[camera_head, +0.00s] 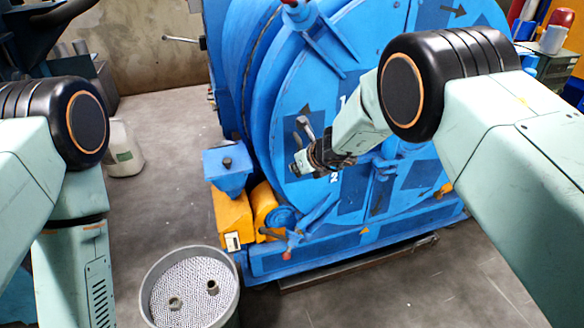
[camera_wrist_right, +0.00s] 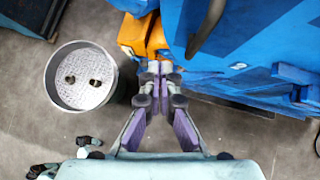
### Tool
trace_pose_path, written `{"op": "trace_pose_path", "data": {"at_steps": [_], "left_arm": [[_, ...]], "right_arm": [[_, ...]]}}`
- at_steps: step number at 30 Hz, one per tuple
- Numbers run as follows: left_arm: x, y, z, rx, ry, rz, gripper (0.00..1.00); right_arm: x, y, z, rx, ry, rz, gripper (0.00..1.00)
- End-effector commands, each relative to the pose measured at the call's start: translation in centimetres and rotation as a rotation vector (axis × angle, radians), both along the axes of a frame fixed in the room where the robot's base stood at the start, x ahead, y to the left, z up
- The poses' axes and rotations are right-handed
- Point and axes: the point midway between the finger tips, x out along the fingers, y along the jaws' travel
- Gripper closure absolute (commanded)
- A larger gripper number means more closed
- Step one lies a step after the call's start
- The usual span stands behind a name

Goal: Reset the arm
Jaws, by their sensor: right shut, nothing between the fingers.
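My right arm reaches from the right across the front of the blue drum machine (camera_head: 400,50). My right gripper (camera_head: 303,162) is in front of the machine's round blue door, near its lower left part. In the right wrist view its two fingers (camera_wrist_right: 160,68) meet at the tips, with nothing between them. The blue machine (camera_wrist_right: 260,45) fills the upper right of that view. My left arm shows at the left of the head view with its forearm pointing down; its gripper is out of view.
A round grey bin (camera_head: 232,270) with a perforated base holds two small metal pieces; it stands on the floor left of the machine. Orange motor parts (camera_head: 234,220) sit at the machine's lower left. A white canister (camera_head: 123,150) stands farther left.

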Motion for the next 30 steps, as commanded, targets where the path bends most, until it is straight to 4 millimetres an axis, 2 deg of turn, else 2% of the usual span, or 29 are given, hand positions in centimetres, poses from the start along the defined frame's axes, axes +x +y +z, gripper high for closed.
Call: {"op": "trace_pose_path", "data": {"at_steps": [12,14,16,20,23,27,30], "left_arm": [[0.0,0.0,0.5,0.000,0.001,0.000,0.35],[0.0,0.0,0.5,0.000,0.001,0.000,0.35],[0.0,0.0,0.5,0.000,0.001,0.000,0.35],[0.0,0.0,0.5,0.000,0.000,0.000,0.35],[0.0,0.0,0.4,0.000,0.000,0.000,0.35],[0.0,0.0,0.1,0.000,0.001,0.000,0.35],[0.0,0.0,-0.2,0.000,0.001,0.000,0.35]], "right_arm": [[0.3,-0.6,0.6,-0.016,-0.008,0.016,1.00],[0.4,-1.0,0.4,-0.062,-0.021,0.039,1.00],[-0.1,-2.3,-0.6,-0.196,-0.036,0.112,1.00],[-4.1,-6.2,-4.6,-0.522,0.003,0.331,1.00],[-8.0,-9.9,-7.6,-0.752,0.051,0.526,1.00],[-14.3,-14.9,-11.3,-1.039,0.128,0.866,1.00],[-18.8,-17.8,-13.2,-1.195,0.156,1.134,1.00]]}}
